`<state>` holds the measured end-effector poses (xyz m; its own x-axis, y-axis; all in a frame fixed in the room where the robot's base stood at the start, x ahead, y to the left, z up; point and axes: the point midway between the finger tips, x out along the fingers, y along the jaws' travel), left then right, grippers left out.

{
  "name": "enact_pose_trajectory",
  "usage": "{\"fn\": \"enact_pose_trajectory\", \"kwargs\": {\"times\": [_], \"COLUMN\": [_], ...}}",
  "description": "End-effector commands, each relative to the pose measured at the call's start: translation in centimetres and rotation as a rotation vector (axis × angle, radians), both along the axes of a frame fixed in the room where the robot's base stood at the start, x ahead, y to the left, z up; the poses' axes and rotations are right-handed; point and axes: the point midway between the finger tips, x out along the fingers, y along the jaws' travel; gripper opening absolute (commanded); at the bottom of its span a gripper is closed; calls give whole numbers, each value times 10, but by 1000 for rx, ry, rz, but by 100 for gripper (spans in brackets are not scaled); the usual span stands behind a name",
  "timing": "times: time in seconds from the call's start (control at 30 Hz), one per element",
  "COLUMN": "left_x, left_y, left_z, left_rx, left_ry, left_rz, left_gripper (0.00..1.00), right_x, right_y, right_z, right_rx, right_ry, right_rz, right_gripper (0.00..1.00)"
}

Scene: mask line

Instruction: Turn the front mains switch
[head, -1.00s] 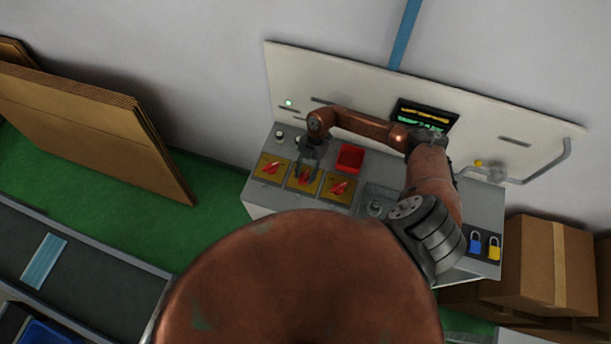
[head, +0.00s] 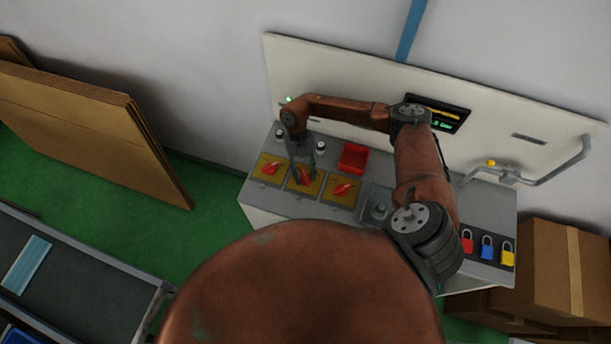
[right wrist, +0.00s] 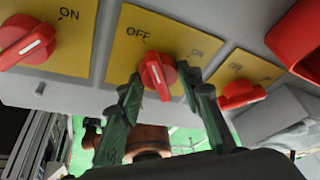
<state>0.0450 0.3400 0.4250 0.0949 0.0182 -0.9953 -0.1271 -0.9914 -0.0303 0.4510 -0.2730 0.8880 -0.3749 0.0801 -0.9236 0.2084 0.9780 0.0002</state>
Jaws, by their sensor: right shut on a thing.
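Three red rotary switches sit on yellow plates on the grey console: a left one (head: 269,169), a middle one (head: 305,177) and a right one (head: 342,189). Which is named the front mains switch cannot be read. My right gripper (head: 303,171) reaches down onto the middle switch. In the right wrist view its dark green fingers (right wrist: 164,82) are on either side of the middle red knob (right wrist: 154,72), closed on it. The white mark on that knob points roughly towards OFF. The left knob (right wrist: 25,42) and right knob (right wrist: 240,95) are free. My left gripper is not in view.
A red bin (head: 354,157) stands behind the right switch. Cardboard boxes (head: 552,262) stand at right, flat cardboard (head: 95,130) at left.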

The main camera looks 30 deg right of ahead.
Motion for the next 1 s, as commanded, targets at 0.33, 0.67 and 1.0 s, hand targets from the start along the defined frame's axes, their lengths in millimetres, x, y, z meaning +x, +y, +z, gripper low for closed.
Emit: {"fn": "enact_pose_trajectory", "kwargs": {"times": [0.33,0.67,1.0], "left_x": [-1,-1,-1], "left_y": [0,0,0], "left_z": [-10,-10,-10], "left_rx": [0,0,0], "left_ry": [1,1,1], "left_rz": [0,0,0], "left_gripper": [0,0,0], "right_x": [2,2,2], "right_y": [1,1,1], "right_z": [0,1,1], "right_rx": [-1,0,0], "right_ry": [-5,-6,-4], "right_rz": [128,148,147], "right_gripper": [9,9,43]}}
